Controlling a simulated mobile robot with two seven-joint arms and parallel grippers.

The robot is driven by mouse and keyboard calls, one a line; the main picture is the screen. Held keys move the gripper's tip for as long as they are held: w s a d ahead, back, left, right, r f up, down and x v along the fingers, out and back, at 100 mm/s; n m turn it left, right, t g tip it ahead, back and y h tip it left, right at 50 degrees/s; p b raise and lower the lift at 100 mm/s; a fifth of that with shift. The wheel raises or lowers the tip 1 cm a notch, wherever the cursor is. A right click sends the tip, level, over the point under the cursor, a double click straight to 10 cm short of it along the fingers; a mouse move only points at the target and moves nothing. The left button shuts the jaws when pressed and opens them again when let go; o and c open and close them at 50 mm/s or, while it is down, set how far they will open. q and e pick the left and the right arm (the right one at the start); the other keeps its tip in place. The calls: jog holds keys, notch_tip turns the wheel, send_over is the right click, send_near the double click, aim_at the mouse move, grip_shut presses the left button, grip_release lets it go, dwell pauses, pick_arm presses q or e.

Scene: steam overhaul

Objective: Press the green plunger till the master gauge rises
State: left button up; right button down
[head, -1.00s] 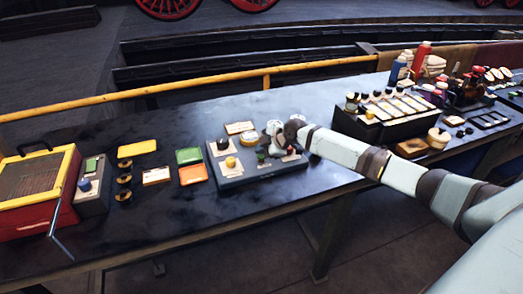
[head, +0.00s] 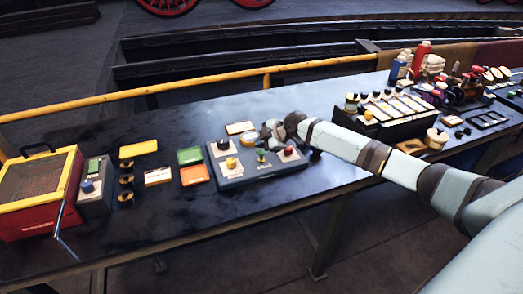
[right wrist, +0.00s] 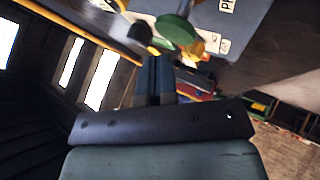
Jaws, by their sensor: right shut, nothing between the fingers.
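The green plunger (head: 261,154) stands on a grey panel (head: 235,180) on the bench, between a yellow knob (head: 231,162) and a red knob (head: 289,150). Its round green cap (right wrist: 176,29) shows large in the right wrist view, just past my fingertips. My right gripper (head: 268,131) is shut and empty, close behind the plunger in the head view. Its closed fingers (right wrist: 156,62) look apart from the cap, but contact is hard to judge. A round dial (head: 248,138) sits at the panel's back; its needle is too small to read. My left gripper is out of view.
Green (head: 189,156) and orange (head: 194,175) trays lie left of the panel. A red and yellow box (head: 40,225) stands at the far left. A dark rack (head: 385,128) stands to the right, beyond my forearm. The bench front is clear.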

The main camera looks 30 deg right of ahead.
aim_at(261, 152)
jog(key=shift+r+p, duration=1.8)
jog(key=shift+r, duration=0.8)
